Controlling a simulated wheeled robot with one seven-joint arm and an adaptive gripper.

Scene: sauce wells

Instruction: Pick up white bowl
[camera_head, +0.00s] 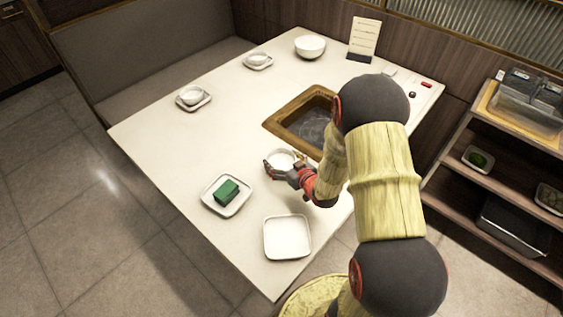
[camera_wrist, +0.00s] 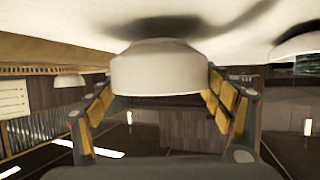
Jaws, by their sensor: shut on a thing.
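The wrist view, which appears upside down, shows the white bowl (camera_wrist: 160,72) between my gripper's two fingers (camera_wrist: 158,95). My gripper is shut on it, with a finger at each side. I cannot tell whether the bowl's base touches the table. My fingers hide part of the bowl in the head view.
A square plate with a green block (camera_head: 227,191) and an empty square plate (camera_head: 287,238) lie nearer. Two small bowls on saucers (camera_head: 193,96) (camera_head: 258,59), a larger bowl (camera_head: 310,46) and a card stand (camera_head: 363,38) stand farther back. The basin frame (camera_head: 282,124) is close by.

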